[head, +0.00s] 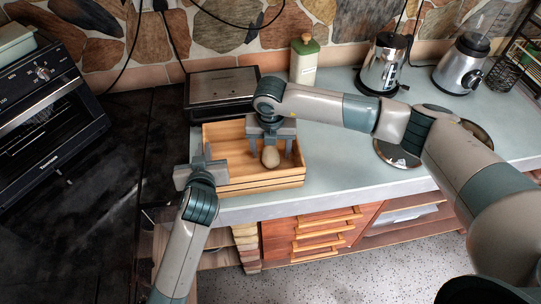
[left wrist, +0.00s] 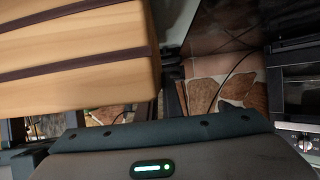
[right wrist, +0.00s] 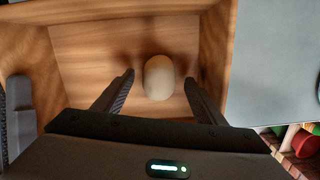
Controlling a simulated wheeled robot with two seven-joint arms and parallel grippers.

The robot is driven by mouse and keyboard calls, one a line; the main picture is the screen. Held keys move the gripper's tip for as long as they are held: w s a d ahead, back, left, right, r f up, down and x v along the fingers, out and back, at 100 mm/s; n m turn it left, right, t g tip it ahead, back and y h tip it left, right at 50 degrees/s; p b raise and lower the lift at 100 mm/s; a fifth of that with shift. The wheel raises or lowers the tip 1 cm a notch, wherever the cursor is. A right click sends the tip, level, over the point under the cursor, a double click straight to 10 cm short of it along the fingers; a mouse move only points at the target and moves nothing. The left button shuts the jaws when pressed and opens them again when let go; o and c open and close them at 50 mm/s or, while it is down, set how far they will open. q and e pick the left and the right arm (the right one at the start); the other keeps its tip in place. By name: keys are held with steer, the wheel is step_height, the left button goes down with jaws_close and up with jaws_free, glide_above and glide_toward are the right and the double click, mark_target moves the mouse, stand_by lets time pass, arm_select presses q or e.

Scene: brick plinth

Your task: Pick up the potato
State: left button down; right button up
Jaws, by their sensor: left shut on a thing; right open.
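The potato (head: 270,158) is pale and rounded and lies in the wooden crate (head: 262,184). It also shows in the right wrist view (right wrist: 159,77), on the crate's bare floor. My right gripper (head: 272,149) is open, reaching down into the crate with one finger on each side of the potato; both fingers look apart from it. My left gripper (head: 212,163) is shut on the crate's left end. The crate's slatted side (left wrist: 75,62) fills the upper left of the left wrist view, where the left fingertips are mostly hidden.
A dark flat-topped appliance (head: 220,86) stands right behind the crate. A green-lidded canister (head: 304,60), kettle (head: 383,65) and blender (head: 463,65) stand along the back. The counter (head: 340,165) right of the crate is clear below my right arm. A toaster oven (head: 45,110) is at far left.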

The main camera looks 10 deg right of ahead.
mark_target(271, 152)
steer(key=shift+f, duration=0.3)
steer(key=shift+c, duration=0.6)
steer(key=c, duration=1.1)
steer(key=shift+r, duration=0.1)
step_height(271, 152, up, 10)
steer(key=shift+f, duration=0.1)
arm_select(q)
steer(key=c, duration=1.8)
jaws_free()
steer(key=shift+c, duration=0.2)
